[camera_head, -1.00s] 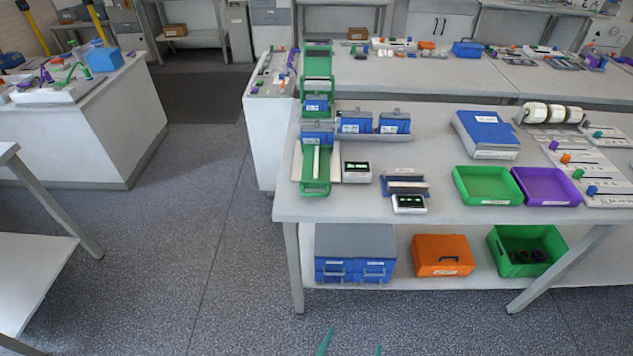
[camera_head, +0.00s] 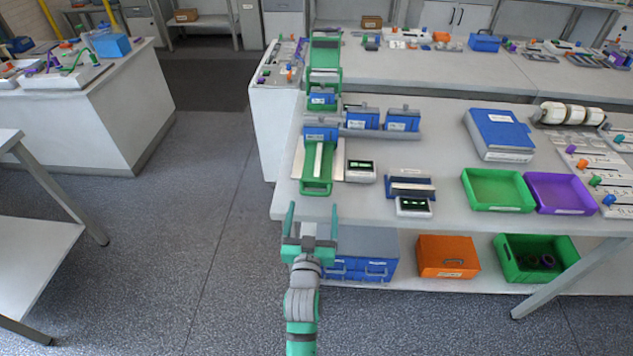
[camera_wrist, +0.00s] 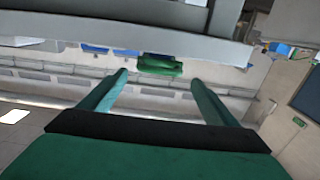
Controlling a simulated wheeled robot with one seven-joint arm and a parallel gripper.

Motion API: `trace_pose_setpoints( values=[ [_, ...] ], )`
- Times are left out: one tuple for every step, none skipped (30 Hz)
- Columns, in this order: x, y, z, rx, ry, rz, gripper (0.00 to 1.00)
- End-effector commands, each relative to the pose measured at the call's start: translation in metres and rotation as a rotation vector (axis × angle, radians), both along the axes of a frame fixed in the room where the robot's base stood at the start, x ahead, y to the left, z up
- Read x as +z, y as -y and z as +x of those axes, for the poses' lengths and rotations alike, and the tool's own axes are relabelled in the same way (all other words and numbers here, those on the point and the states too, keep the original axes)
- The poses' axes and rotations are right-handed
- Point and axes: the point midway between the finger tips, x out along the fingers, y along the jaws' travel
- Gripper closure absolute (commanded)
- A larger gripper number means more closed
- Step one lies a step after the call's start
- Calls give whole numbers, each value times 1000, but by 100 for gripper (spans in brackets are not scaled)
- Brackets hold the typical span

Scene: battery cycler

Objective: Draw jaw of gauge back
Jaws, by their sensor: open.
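A device I take for the gauge stands near the table's front edge in the head view. It has dark blue upright plates (camera_head: 411,188) with a pale bar between them and a small white display box (camera_head: 413,207) with green digits in front. Which part is the movable jaw is too small to tell. My gripper (camera_head: 312,219) is open and empty, in front of the table's front edge and left of the gauge. In the wrist view my two green fingers (camera_wrist: 159,77) are spread apart. The gauge cannot be made out there.
A green-railed fixture with blue blocks (camera_head: 320,134) stands at the table's left, beside another display box (camera_head: 361,171). Right are a green tray (camera_head: 497,207) and a purple tray (camera_head: 562,208). Below are blue drawers (camera_head: 362,270) and an orange box (camera_head: 447,256). Grey bars cross the wrist view's top.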

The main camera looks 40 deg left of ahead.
Motion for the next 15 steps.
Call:
trace_pose_setpoints(
  values=[
    [1, -2, 2, 1, 1, 1, 18],
    [1, -3, 4, 1, 1, 1, 18],
    [1, -4, 6, 0, 1, 1, 18],
    [1, -5, 9, 0, 1, 1, 18],
    [1, -7, 12, 0, 2, 0, 18],
    [1, -9, 16, 0, 2, 1, 18],
    [1, -11, 20, -1, 2, 1, 18],
    [2, -14, 24, -1, 2, 1, 18],
    [1, -17, 29, -1, 2, 1, 18],
    [1, -20, 34, -1, 2, 1, 18],
    [1, -23, 38, -1, 2, 1, 18],
    [1, -26, 44, -1, 2, 1, 18],
    [2, -29, 48, -1, 2, 1, 18],
    [1, -32, 52, -1, 2, 1, 18],
    [1, -35, 58, 0, 2, 1, 18]
  ],
)
